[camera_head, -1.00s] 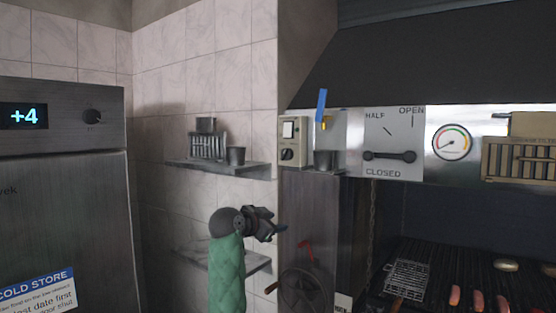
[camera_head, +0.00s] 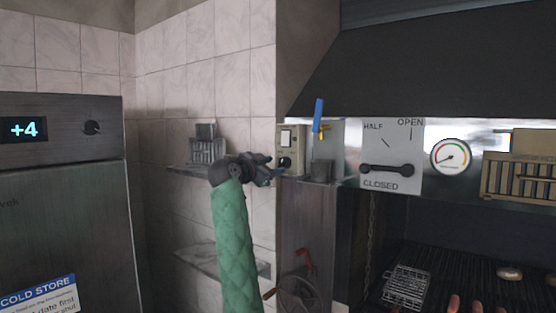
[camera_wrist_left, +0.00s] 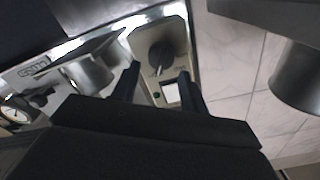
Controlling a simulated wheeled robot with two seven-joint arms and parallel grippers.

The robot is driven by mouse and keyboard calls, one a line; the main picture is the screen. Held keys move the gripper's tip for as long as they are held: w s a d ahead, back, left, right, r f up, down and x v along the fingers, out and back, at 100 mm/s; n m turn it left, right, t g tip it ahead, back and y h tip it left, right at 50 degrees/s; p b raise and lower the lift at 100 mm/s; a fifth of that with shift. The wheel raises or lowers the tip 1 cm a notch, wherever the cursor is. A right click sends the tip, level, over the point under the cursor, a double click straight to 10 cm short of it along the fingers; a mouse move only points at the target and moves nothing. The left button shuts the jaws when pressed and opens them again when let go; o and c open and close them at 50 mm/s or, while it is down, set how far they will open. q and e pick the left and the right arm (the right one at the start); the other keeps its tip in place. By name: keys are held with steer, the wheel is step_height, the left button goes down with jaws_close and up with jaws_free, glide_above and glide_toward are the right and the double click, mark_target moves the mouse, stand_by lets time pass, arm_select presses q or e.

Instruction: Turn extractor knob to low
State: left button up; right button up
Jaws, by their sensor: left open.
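The extractor knob (camera_head: 285,162) is a small black dial low on a beige switch panel (camera_head: 298,136), under a white rocker switch (camera_head: 286,139). In the left wrist view the knob (camera_wrist_left: 161,56) is large, with a pale pointer mark. My left gripper (camera_head: 272,172), on a green-sleeved arm, is just left of and slightly below the knob in the head view. In the wrist view its two dark fingers (camera_wrist_left: 160,84) are apart and empty, pointing toward the panel, with the knob beyond their tips. I see no contact. My right gripper is not in view.
The damper plate (camera_head: 392,142) and gauge (camera_head: 452,157) are further right, above the grill.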

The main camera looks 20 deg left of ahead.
mark_target(281, 164)
arm_select(q)
steer(key=shift+w+d+r, duration=0.2)
steer(key=shift+w, duration=0.4)
steer(key=shift+w+d+f+p, duration=0.1)
steer(key=shift+w+d+p, duration=0.1)
steer(key=shift+w+p, duration=0.45)
steer(key=shift+w+d+f, duration=0.1)
steer(key=shift+w+f, duration=0.05)
steer(key=shift+w, duration=0.15)
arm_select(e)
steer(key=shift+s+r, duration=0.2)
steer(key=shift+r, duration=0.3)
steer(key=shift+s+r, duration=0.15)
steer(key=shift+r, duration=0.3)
